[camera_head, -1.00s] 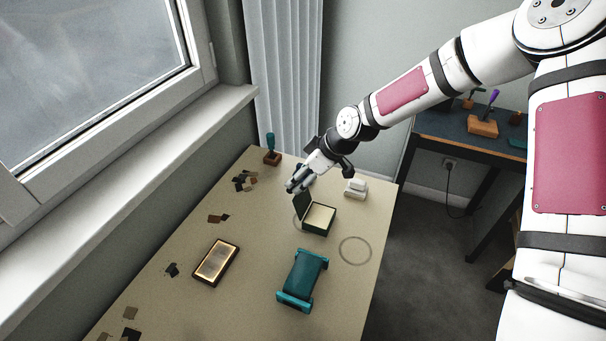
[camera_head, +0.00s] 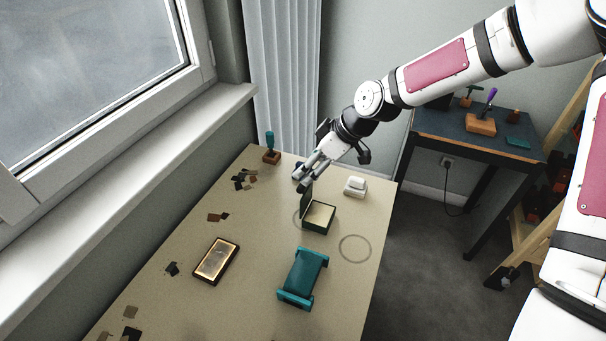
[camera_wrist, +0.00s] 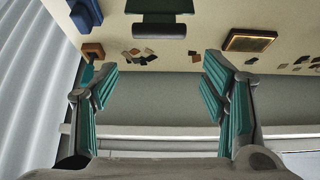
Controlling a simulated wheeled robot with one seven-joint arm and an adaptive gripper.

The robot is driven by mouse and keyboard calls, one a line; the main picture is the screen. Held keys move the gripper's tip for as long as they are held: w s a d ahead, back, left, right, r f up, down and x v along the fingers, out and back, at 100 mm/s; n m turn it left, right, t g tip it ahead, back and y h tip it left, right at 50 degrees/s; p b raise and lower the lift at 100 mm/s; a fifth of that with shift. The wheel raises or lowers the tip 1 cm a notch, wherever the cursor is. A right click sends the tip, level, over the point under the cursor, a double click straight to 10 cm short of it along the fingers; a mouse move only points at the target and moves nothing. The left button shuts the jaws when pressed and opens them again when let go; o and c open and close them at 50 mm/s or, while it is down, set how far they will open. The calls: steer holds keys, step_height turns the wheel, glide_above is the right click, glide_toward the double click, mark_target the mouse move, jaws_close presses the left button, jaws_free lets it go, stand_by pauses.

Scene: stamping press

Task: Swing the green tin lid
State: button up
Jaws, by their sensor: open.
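The small dark green tin (camera_head: 319,228) sits on the table with its pale inside showing. Its lid (camera_head: 306,203) stands up about upright on the tin's left side, seen almost edge-on. My gripper (camera_head: 301,181) is open, with its fingers just behind and above the lid's top edge. I cannot tell whether a finger touches the lid. In the wrist view the fingers of my gripper (camera_wrist: 160,85) are spread apart with nothing between them. A dark green shape at the top centre there may be the lid (camera_wrist: 158,8), cut off by the frame.
A white block (camera_head: 355,187) stands right of the tin. A teal roller-like piece (camera_head: 302,278) and a gold-faced, dark-framed box (camera_head: 216,262) lie nearer. A teal-handled stamp (camera_head: 271,150) stands at the back left. Dark scraps lie along the left. The table's front centre-left is clear.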

steer(key=d+r, duration=0.2)
steer(key=r, duration=0.1)
steer(key=shift+d+r, duration=0.1)
steer(key=shift+d, duration=0.3)
steer(key=shift+d+r, duration=0.2)
steer(key=shift+c, duration=0.5)
steer(key=shift+s+r, duration=0.1)
steer(key=c, duration=0.4)
steer(key=shift+a+p, duration=0.35)
steer(key=shift+p, duration=0.1)
steer(key=shift+c, duration=1.4)
steer(key=s+b+x, duration=0.1)
steer(key=x, duration=1.1)
steer(key=shift+f, duration=0.65)
steer(key=shift+o, duration=0.9)
steer(key=shift+s+d, duration=0.1)
steer(key=shift+d, duration=0.1)
steer(key=shift+c, duration=1.3)
jaws_close()
steer(key=shift+r, duration=0.15)
steer(key=shift+w+r, duration=0.15)
steer(key=shift+w, duration=0.05)
